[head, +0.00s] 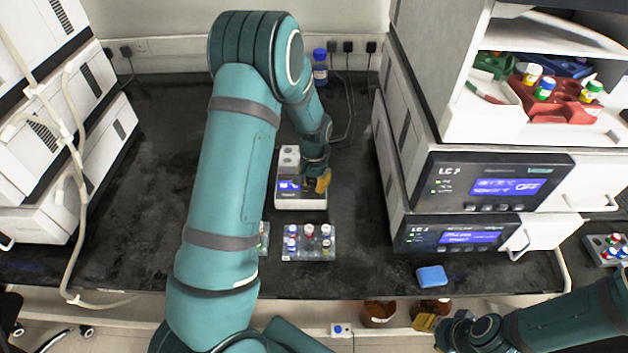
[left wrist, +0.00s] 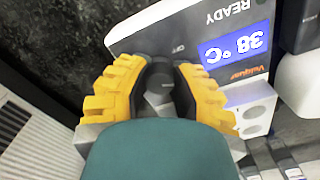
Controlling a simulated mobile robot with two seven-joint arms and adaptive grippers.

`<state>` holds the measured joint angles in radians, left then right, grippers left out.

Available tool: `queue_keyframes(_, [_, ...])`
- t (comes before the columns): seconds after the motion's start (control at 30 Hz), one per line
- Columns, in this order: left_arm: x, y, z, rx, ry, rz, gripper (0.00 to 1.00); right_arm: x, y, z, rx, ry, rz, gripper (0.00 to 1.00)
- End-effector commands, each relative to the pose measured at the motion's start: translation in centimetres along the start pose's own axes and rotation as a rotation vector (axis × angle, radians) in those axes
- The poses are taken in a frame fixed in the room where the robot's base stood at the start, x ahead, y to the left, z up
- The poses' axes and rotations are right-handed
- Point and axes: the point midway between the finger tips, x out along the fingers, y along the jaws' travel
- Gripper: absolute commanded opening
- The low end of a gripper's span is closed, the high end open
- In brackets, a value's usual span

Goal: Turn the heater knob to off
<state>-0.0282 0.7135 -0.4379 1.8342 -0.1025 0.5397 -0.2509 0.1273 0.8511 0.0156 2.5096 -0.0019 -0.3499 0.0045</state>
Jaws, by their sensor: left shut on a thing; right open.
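The heater (head: 301,203) is a small white block with a blue display, standing on the dark bench in the middle of the head view. In the left wrist view its front panel (left wrist: 150,35) shows "READY" and "38 °C" on the blue screen. My left gripper (head: 322,182) is at the heater's right front. In the left wrist view its yellow fingers (left wrist: 158,88) are closed around the dark round knob (left wrist: 158,85), which is partly hidden between them. An "OFF" mark shows just beside the fingers. My right gripper (head: 430,322) is open and empty at the lower right, in front of the bench edge.
A clear rack (head: 310,245) of capped vials stands just in front of the heater. A blue sponge-like block (head: 432,276) lies near the front edge. Tall LC stacks (head: 490,180) stand at right and white stacks at left. A blue-capped bottle (head: 320,68) stands at the back.

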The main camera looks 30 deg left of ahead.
Motion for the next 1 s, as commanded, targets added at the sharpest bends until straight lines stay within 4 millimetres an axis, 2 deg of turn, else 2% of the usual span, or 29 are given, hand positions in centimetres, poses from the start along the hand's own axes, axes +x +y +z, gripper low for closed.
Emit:
queue_keyframes(0.6, [-0.2, 0.0, -0.1, -0.57, 0.003, -0.001, 0.0, -2.0, -0.8, -0.2, 0.003, 0.0, 0.0, 0.47])
queue_keyframes(1.0, [-0.1, 0.0, -0.1, -0.806, 0.003, 0.0, 0.0, -2.8, -1.1, -0.6, 0.005, 0.009, 0.001, 0.47])
